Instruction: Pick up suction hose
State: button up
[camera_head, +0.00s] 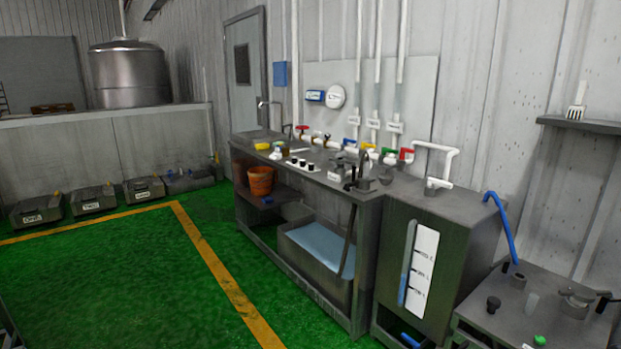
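No hose is labelled, so I cannot tell for certain which one is the suction hose. A thin dark hose (349,238) hangs from the front edge of the grey workbench (290,269), its lower end reaching toward the bin on the bench's lower shelf. A blue hose (506,228) rises from the tall grey tank (459,258) and curves down toward the low grey unit at the right. My gripper is not in view.
An orange bucket (260,181) and a grey bin (315,262) with light blue contents sit under the bench. Taps and small items crowd its top. The low unit (530,310) stands at the right. The green floor (120,275) at left is clear.

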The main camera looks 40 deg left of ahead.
aim_at(366, 177)
jog(key=u, duration=1.1)
jog(key=z, duration=1)
jog(key=i+j+z, duration=0.1)
jog(key=j, duration=0.45)
jog(key=i+j, duration=0.15)
jog(key=j, duration=0.45)
jog(key=i+j+z, duration=0.15)
jog(key=j, duration=1)
jog(key=i+j+z, duration=0.15)
jog(key=j, duration=0.4)
